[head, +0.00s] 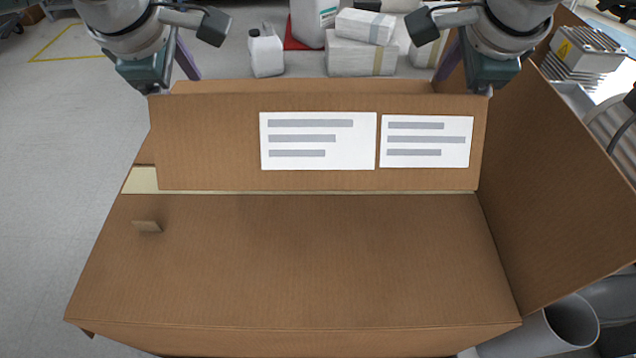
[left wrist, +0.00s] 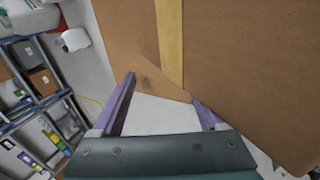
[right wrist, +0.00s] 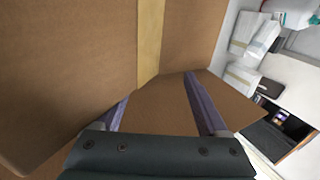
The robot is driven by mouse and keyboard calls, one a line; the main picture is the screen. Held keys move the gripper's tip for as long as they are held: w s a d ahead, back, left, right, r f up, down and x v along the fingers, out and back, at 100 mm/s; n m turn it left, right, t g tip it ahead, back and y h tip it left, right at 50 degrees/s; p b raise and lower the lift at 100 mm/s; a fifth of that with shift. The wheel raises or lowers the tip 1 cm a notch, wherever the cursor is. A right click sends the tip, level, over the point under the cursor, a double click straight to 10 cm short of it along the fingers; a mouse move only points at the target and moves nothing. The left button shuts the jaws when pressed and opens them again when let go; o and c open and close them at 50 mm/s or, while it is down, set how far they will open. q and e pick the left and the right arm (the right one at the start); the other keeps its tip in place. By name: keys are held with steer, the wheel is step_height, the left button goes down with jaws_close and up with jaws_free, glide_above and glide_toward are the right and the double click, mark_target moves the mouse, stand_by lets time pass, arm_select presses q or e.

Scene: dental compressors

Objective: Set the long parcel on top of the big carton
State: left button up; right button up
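The long parcel (head: 320,180), brown with two white labels on its near face, lies crosswise over the rear part of the big carton (head: 310,265) in the head view. No gap shows under it, but I cannot tell whether it touches the carton. My left gripper (left wrist: 160,85) is by its left end and my right gripper (right wrist: 158,85) by its right end. Both have fingers spread apart. In each wrist view, brown cardboard with a tape strip fills the upper part and covers one fingertip. The fingertips are mostly hidden behind the parcel in the head view.
A tall brown cardboard panel (head: 555,170) rises along the carton's right side. White wrapped packages (head: 360,55) and a white jug (head: 266,52) are behind. Grey cylinders (head: 550,330) lie front right. Floor at left is clear.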

arm_select(q)
steer(key=shift+w+d+f+b, duration=0.1)
steer(key=shift+d+f+b, duration=0.55)
steer(key=shift+d+f, duration=0.45)
arm_select(e)
steer(key=shift+a+f, duration=1)
steer(key=shift+f, duration=0.2)
arm_select(q)
steer(key=shift+a+f, duration=0.1)
steer(key=shift+a, duration=0.55)
steer(key=o, duration=0.4)
steer(key=shift+a, duration=0.85)
arm_select(e)
steer(key=d, duration=0.2)
steer(key=shift+w+d+r, duration=0.1)
steer(key=shift+w+d, duration=0.05)
steer(key=shift+d, duration=0.25)
arm_select(q)
steer(key=shift+a, duration=0.15)
arm_select(e)
steer(key=o, duration=0.4)
steer(key=shift+d, duration=0.1)
